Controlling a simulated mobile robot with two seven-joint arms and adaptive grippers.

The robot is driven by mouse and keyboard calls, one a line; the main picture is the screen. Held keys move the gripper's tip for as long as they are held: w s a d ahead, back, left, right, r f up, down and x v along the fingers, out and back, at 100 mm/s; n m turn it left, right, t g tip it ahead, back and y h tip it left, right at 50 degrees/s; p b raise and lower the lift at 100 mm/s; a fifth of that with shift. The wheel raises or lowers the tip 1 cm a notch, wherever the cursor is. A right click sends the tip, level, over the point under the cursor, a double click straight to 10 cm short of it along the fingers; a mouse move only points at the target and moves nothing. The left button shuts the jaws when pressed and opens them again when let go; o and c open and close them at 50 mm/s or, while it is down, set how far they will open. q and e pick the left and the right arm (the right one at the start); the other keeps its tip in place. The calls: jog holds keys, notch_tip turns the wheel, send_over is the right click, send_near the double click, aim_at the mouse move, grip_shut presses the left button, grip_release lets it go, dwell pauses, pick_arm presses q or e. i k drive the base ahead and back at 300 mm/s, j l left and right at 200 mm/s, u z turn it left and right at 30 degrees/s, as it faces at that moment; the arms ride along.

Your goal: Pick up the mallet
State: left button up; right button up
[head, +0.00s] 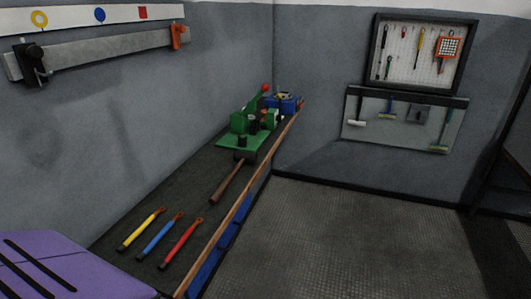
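The mallet lies on the dark bench top along the left wall. Its brown handle (227,183) points toward the front left, and its dark head (245,156) is at the far end, close to the front of a green machine (242,140). I cannot tell whether the head touches the machine. Neither of my grippers is in view.
Yellow (141,229), blue (160,238) and red (181,244) handled tools lie on the bench (110,238), nearer than the mallet. A wooden edge (236,208) runs along its right side. A purple slotted surface (70,262) fills the bottom left. The floor (330,240) is clear.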

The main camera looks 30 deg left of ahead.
aim_at(241, 157)
jog(key=i+u, duration=0.35)
jog(key=i+l+u, duration=0.2)
jog(key=i+u, duration=0.15)
jog(key=i+l+u, duration=0.5)
jog(key=u, duration=0.3)
jog(key=i+l+u, duration=0.15)
jog(key=u, duration=0.3)
jog(key=i+l+u, duration=0.1)
jog(key=l+u, duration=0.15)
jog(key=u, duration=0.2)
